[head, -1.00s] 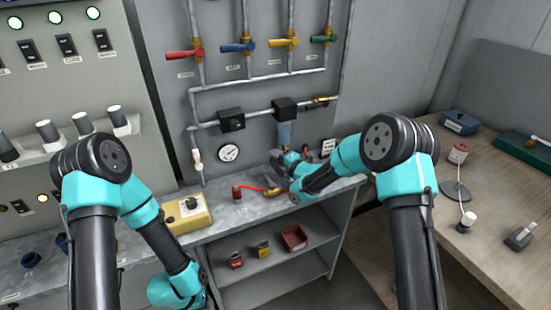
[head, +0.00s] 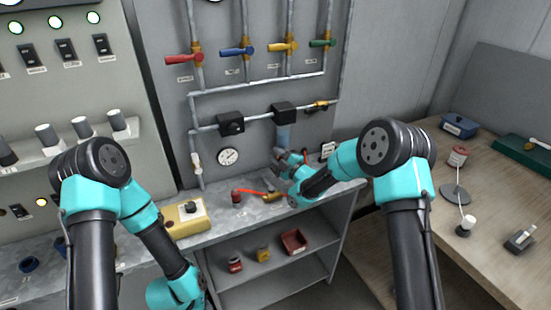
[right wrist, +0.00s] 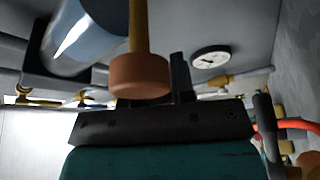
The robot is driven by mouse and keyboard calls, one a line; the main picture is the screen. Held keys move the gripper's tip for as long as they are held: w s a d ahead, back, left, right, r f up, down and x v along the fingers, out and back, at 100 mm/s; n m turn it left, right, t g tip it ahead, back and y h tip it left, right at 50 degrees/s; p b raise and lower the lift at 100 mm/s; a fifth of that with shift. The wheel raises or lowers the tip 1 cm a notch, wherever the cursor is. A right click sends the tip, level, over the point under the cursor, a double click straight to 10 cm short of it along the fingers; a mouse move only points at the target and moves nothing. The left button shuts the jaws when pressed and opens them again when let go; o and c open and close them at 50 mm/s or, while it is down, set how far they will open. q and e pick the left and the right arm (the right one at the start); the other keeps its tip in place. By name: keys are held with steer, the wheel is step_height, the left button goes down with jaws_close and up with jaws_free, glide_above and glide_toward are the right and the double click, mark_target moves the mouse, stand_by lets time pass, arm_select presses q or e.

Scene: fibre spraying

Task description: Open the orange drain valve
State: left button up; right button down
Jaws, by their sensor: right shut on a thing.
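The orange drain valve (right wrist: 140,76) shows in the right wrist view as a round orange knob on a yellowish stem, close in front of my right gripper. A blue-grey cylinder (right wrist: 85,40) is beside it; it also shows in the head view (head: 284,134), below the black block on the pipe. My right gripper (head: 282,156) is just under this cylinder and is shut on the orange valve; one dark finger (right wrist: 180,78) stands against the knob's right side. In the head view the valve is hidden by the gripper. My left gripper is out of view.
A gauge (head: 228,156) and coloured valve handles, such as the red one (head: 184,59), are on the wall panel. An orange hose (head: 253,193) lies on the grey bench beneath my right arm. A yellow box (head: 187,219) stands left of it.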

steer(key=shift+d+r+m+t, duration=0.2)
steer(key=shift+r+m+t, duration=0.1)
steer(key=shift+m, duration=0.5)
steer(key=shift+w, duration=0.1)
steer(key=c, duration=1)
jaws_free()
steer(key=shift+o, duration=0.2)
steer(key=v, duration=0.7)
steer(key=shift+s+d, duration=0.2)
steer(key=shift+s, duration=0.05)
steer(key=shift+f, duration=0.15)
